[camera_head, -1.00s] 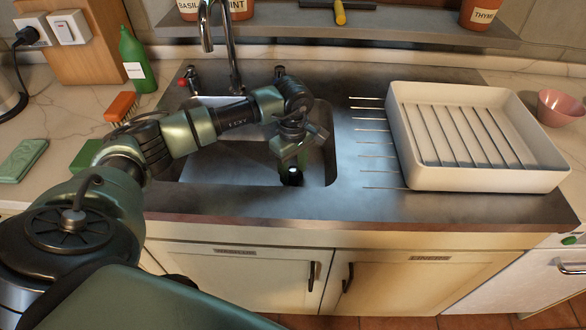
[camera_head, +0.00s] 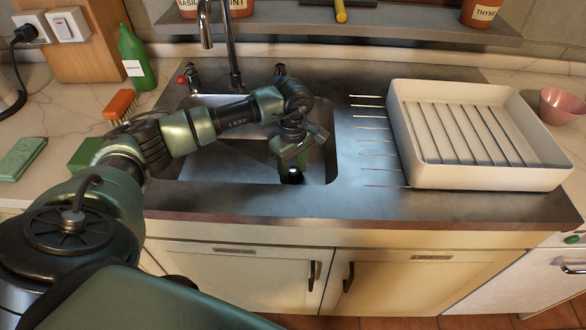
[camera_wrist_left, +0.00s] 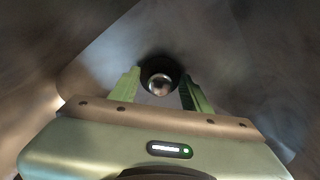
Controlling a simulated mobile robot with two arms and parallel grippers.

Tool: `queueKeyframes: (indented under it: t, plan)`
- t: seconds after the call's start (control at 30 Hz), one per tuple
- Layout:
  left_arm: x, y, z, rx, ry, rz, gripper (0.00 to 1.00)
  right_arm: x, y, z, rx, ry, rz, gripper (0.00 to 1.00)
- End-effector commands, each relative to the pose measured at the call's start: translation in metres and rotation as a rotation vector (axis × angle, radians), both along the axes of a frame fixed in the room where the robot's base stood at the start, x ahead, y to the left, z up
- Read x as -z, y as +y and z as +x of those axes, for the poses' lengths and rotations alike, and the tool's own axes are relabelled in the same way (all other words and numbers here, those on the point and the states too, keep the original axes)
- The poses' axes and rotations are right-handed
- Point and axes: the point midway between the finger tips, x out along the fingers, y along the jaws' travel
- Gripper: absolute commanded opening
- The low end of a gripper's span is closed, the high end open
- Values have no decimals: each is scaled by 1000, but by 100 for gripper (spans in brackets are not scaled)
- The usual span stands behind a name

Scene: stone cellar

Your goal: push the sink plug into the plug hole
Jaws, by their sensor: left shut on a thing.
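The sink basin (camera_head: 215,163) is a dark steel hollow in the counter. My left gripper (camera_head: 294,168) reaches down into its right part, pointing at the floor of the basin. It is shut on the sink plug (camera_wrist_left: 160,84), a round dark piece with a shiny metal middle, which shows between the green fingers in the left wrist view. In the head view the plug (camera_head: 292,176) is a small black shape under the fingers, low in the basin. The plug hole cannot be made out; the gripper and plug may cover it. My right gripper is not in view.
A white dish rack (camera_head: 480,175) stands right of the basin, beside drain grooves. The tap (camera_head: 232,55) rises behind the basin. The steel in front is clear.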

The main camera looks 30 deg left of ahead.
Motion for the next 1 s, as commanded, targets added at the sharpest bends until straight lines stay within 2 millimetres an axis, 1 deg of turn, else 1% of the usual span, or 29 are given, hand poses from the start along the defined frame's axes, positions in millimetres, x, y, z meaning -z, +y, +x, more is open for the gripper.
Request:
queueKeyframes:
  t: [0.6,0.63,0.67,0.7,1.0]
  plan:
    - [13,0,0,0,0,0,8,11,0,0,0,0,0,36]
    - [13,0,0,-1,0,0,53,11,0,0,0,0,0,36]
    - [12,0,0,0,0,0,61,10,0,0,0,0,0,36]
    - [13,0,0,0,1,0,72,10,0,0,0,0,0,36]
    - [14,0,-2,0,5,1,73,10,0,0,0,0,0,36]
